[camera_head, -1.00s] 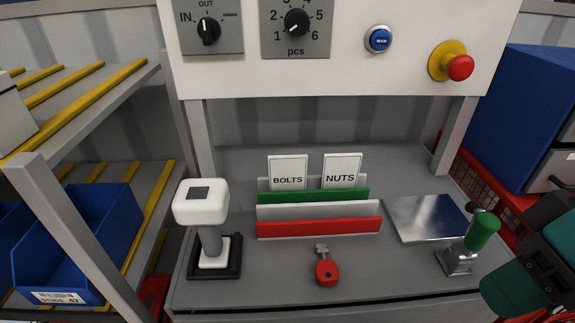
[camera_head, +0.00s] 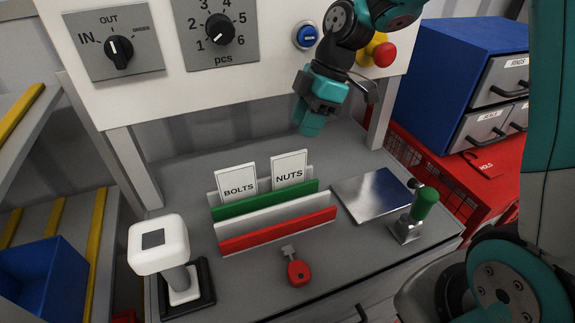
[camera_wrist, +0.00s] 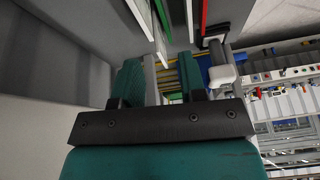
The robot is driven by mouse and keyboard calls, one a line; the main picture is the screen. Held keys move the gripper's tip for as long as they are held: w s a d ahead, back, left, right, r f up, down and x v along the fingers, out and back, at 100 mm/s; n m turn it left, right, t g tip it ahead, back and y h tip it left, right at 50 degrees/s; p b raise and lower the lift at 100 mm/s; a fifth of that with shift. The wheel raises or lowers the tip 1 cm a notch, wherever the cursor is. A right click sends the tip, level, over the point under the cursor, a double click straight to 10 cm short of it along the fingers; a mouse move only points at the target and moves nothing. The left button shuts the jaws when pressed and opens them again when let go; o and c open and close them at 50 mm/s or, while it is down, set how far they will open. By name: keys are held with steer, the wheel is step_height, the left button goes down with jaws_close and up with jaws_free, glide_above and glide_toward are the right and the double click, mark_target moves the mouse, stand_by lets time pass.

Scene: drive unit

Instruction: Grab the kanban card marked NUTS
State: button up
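The white NUTS card (camera_head: 289,163) stands upright in the rear slot of a card holder, above its green divider (camera_head: 265,200). The similar BOLTS card (camera_head: 237,180) stands to its left. My gripper (camera_head: 308,122) hangs above and to the right of the NUTS card, apart from it. In the wrist view, the two teal fingers of my gripper (camera_wrist: 160,64) are spread with nothing held between them. Pale upright edges and the green divider (camera_wrist: 163,14) show beyond them, but no card lettering can be read there.
A control panel with knobs, a blue button (camera_head: 306,35) and a red stop button (camera_head: 383,53) is close above and behind my gripper. A metal plate (camera_head: 370,194), a green-handled lever (camera_head: 424,204), a red tag (camera_head: 298,272) and a white-headed device (camera_head: 158,243) occupy the desk.

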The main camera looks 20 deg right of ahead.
mark_target(286, 163)
steer(key=shift+n, duration=0.6)
steer(key=shift+w+d+f+p+x, duration=0.15)
steer(key=shift+w+p+x, duration=0.35)
steer(key=shift+x, duration=1.55)
steer(key=shift+w+d+p+x, duration=0.25)
steer(key=shift+p+x, duration=0.5)
steer(key=shift+x, duration=1.3)
steer(key=shift+w+d+f+p+x, duration=0.15)
steer(key=shift+w+p+x, duration=0.35)
steer(key=shift+x, duration=1.55)
steer(key=shift+s, duration=0.1)
jaws_close()
